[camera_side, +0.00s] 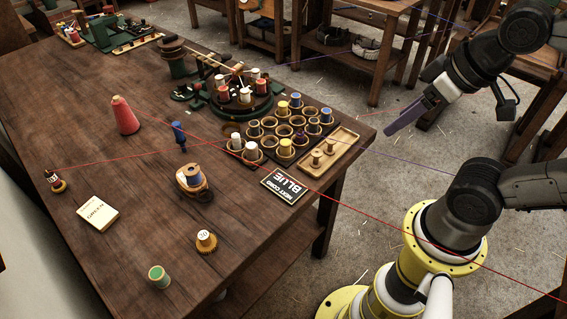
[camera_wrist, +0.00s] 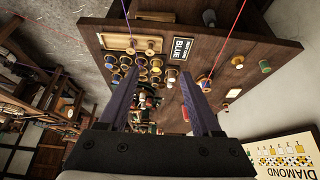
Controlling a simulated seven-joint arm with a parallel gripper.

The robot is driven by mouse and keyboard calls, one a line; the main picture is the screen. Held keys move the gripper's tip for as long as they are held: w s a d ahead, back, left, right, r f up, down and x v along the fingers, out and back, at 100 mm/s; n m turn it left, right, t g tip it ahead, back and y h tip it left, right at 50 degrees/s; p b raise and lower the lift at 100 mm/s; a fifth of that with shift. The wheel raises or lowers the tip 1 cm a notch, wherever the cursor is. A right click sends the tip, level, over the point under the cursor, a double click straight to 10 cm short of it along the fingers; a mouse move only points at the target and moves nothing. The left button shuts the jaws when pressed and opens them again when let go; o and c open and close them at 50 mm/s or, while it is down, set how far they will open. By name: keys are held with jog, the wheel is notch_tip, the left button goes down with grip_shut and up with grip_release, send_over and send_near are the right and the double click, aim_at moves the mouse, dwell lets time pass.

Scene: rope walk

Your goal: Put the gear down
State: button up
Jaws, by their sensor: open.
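My gripper (camera_side: 400,122) has long purple fingers and is held up in the air beyond the table's right edge, well away from the gear. In the wrist view the fingers (camera_wrist: 158,75) stand wide apart with nothing held between them.
Cups of spools, a wooden tray (camera_side: 328,151) and a red cone (camera_side: 125,115) stand farther back. Red cords cross the scene.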

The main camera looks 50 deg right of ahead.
aim_at(199, 240)
jog(key=w+a+m+g+y, duration=0.2)
jog(key=w+a+m+y, duration=0.35)
jog(key=a, duration=0.45)
jog(key=w+a+m+g+y, duration=0.2)
jog(key=w+a+m+y, duration=0.4)
jog(key=a, duration=0.3)
jog(key=w+a+f+m, duration=0.1)
jog(key=w+f+m, duration=0.2)
jog(key=f, duration=0.4)
jog(key=w+a+f+m+t+y, duration=0.1)
jog(key=w+f+m, duration=0.2)
jog(key=f, duration=0.4)
jog(key=w+a+f+m, duration=0.1)
jog(key=w+f+m, duration=0.2)
jog(key=f, duration=0.4)
jog(key=shift+w+f+y, duration=0.15)
jog(key=shift+w+y, duration=0.1)
jog(key=shift+y, duration=0.1)
jog(key=x, duration=0.7)
jog(key=shift+w+a+f, duration=0.1)
jog(key=shift+a+f, duration=0.05)
jog(key=shift+a, duration=0.15)
jog(key=shift+x, duration=3.05)
